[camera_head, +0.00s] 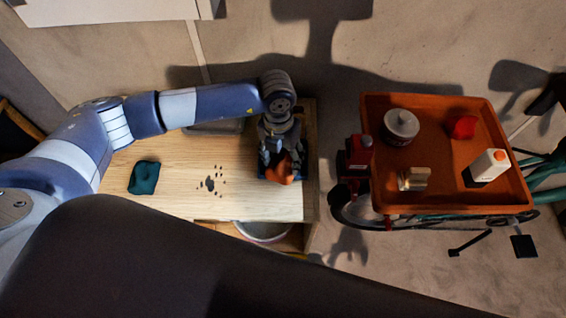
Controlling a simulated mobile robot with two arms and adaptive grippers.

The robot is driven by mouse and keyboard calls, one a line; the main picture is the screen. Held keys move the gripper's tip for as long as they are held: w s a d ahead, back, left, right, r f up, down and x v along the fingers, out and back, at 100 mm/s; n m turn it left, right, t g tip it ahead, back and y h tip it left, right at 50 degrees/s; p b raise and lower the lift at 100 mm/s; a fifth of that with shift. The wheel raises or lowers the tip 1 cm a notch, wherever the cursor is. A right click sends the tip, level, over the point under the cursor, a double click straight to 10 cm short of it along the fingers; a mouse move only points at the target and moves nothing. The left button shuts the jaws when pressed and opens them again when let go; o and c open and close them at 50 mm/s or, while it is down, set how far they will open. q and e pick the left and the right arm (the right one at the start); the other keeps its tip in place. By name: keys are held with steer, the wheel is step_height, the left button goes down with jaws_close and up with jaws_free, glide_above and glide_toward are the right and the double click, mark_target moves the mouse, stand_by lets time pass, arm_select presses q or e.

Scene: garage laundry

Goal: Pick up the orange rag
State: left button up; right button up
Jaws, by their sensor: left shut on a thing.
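The orange rag (281,174) is at the right end of the wooden worktop. My left gripper (279,163) points down over it and is shut on the rag. The fingers hide part of the rag, and I cannot tell whether it is lifted clear of the dark blue thing (301,177) beneath it. My right gripper is not in view.
A teal rag (144,177) and dark spots (211,182) lie on the wooden worktop (240,206). To the right, an orange tray cart (445,190) carries a grey tin (401,126), a red rag (464,127), a white bottle (489,165) and a small metallic item (413,179). Floor shows between them.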

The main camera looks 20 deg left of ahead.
mark_target(283, 160)
arm_select(q)
steer(key=shift+r, duration=0.1)
steer(key=shift+w+r+b, duration=0.1)
steer(key=shift+r+b, duration=0.35)
steer(key=shift+r, duration=0.1)
steer(key=shift+s+r+b, duration=0.2)
steer(key=shift+r+b, duration=0.1)
steer(key=shift+r, duration=0.2)
steer(key=shift+s+r+b, duration=0.2)
steer(key=shift+r+b, duration=0.05)
steer(key=shift+r, duration=0.25)
steer(key=s+d+r+b, duration=0.1)
steer(key=s+b, duration=0.1)
steer(key=s, duration=0.5)
steer(key=s+d+b, duration=0.1)
steer(key=s+b, duration=0.1)
steer(key=s, duration=0.6)
steer(key=shift+d+r, duration=0.25)
steer(key=shift+r, duration=0.1)
steer(key=shift+s, duration=0.1)
